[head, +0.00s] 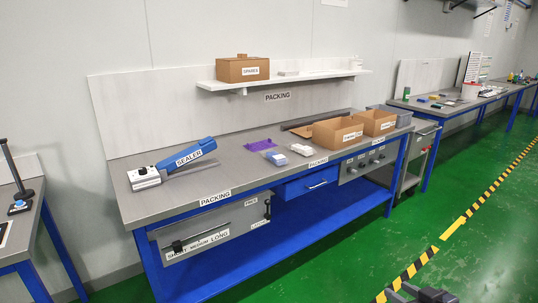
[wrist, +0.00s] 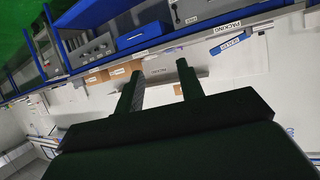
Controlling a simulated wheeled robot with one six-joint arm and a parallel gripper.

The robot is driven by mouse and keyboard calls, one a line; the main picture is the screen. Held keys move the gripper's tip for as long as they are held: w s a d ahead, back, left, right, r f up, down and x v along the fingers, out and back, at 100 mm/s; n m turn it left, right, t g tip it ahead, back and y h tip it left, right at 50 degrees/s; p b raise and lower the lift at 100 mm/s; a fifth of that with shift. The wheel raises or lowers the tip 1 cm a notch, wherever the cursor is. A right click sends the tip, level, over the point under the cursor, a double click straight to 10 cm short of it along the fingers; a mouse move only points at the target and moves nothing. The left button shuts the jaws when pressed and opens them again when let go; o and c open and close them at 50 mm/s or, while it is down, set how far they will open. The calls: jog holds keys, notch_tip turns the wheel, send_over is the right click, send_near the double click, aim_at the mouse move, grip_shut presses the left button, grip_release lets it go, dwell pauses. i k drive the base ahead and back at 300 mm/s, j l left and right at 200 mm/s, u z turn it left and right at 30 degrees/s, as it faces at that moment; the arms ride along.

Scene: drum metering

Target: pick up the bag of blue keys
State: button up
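A small pale bag with blue in it (head: 275,158) lies on the packing bench (head: 237,178), near the middle of its front part. It looks like the bag of blue keys, but it is too small to make out keys. A white packet (head: 301,149) lies just right of it, and a purple piece (head: 261,145) lies behind it. My gripper (wrist: 160,80) shows in the wrist view with its two dark fingers apart and nothing between them. The wrist view is turned over, and I cannot make out the bag there.
A blue and white sealer (head: 188,158) stands on the bench's left part. Open cardboard boxes (head: 337,133) stand to the right. A shelf (head: 283,80) with a spares box (head: 243,69) hangs above. Green floor (head: 390,235) in front is clear.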

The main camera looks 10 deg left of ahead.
aim_at(278, 159)
jog(key=i+j+u, duration=0.1)
jog(key=i+j, duration=0.2)
jog(key=i, duration=0.25)
jog(key=i+j+u, duration=0.1)
jog(key=i+j, duration=0.15)
jog(key=i, duration=0.35)
jog(key=i+j+u, duration=0.1)
jog(key=i, duration=0.5)
jog(key=i+j+u, duration=0.1)
jog(key=i+j, duration=0.2)
jog(key=i, duration=0.3)
